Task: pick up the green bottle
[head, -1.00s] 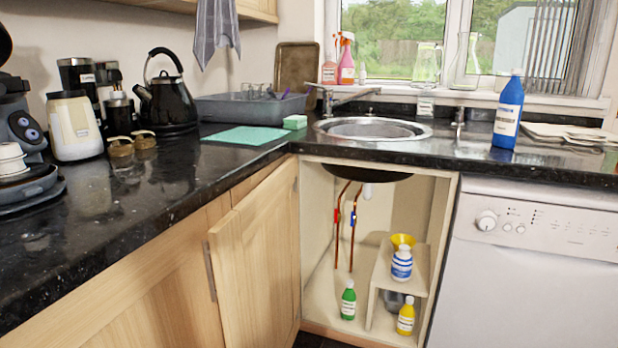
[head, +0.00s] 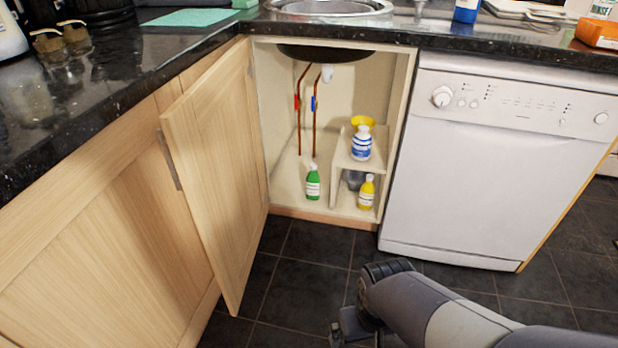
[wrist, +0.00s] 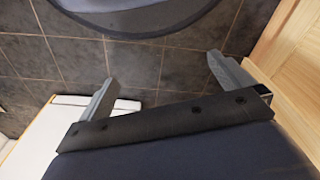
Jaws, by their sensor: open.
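The green bottle (head: 313,183) stands upright on the cabinet floor under the sink, left of the small shelf. It has a white cap and a white label. My gripper shows in the wrist view (wrist: 160,80) with its two fingers wide apart and nothing between them. In the head view my arm reaches in from the lower right, and part of my gripper (head: 352,328) shows low over the floor, well in front of the cabinet and apart from the bottle. The bottle does not show in the wrist view.
Copper pipes (head: 315,115) rise behind. The open cabinet door (head: 215,165) bounds the left, the dishwasher (head: 490,170) the right.

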